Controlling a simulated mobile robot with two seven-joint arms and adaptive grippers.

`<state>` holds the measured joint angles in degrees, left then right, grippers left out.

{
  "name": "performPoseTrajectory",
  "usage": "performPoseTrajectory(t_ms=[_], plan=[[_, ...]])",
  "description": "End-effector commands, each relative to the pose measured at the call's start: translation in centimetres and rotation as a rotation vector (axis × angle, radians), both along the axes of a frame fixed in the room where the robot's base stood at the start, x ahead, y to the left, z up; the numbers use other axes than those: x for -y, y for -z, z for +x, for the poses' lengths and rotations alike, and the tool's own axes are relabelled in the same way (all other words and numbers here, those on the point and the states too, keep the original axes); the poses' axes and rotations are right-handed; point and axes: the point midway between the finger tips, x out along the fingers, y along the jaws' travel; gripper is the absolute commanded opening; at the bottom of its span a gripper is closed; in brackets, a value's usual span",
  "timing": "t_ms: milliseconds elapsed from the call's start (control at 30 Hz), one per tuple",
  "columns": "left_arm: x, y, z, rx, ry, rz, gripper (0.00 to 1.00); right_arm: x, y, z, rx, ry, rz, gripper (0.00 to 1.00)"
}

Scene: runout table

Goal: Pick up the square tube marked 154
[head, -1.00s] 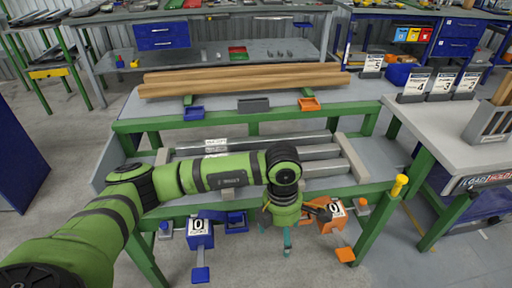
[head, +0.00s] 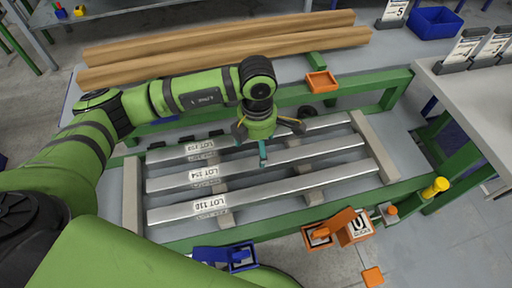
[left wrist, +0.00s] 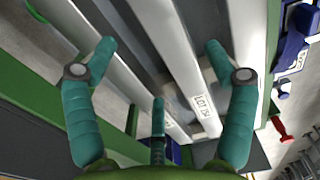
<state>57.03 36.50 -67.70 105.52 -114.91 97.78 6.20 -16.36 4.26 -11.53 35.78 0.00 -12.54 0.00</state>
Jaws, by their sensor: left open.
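The square tube marked 154 (head: 305,151) is the middle of three pale metal tubes lying side by side on the rack. Its label LOT 154 also shows on the tube in the left wrist view (left wrist: 205,106). My left gripper (head: 267,139) is open and empty above the rack, over the far and middle tubes in the head view. In the left wrist view its spread fingers (left wrist: 160,55) have tube 154 running between them, closer to the right finger. Contact cannot be told. My right gripper is not in view.
The near tube (head: 300,182) is marked LOT 110; the far tube (head: 325,122) has a label too small to read surely. Wooden beams (head: 220,50) lie behind.

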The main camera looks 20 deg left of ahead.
Motion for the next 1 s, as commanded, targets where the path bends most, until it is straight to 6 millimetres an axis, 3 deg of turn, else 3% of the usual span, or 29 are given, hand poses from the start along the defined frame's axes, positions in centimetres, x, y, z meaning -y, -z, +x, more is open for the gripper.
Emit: performPoseTrajectory(t_ms=[300, 500, 767, 867, 900, 1000], plan=[[0.5, 3.8, 0.2, -0.006, -0.001, 0.001, 0.84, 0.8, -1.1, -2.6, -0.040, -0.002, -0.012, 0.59], [0.6, 6.2, 0.3, -0.002, 0.000, 0.000, 0.84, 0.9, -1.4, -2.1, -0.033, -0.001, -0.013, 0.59], [0.6, 6.6, 0.3, -0.001, 0.001, -0.001, 0.84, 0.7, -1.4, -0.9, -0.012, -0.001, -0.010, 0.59], [0.6, 6.6, 0.3, -0.001, 0.001, -0.001, 0.48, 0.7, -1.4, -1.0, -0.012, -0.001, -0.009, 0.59], [0.6, 6.6, 0.3, -0.001, 0.001, -0.001, 0.32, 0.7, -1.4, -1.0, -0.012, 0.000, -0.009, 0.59], [0.6, 6.6, 0.3, -0.001, 0.001, -0.001, 0.00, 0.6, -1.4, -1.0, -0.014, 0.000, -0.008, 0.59]])
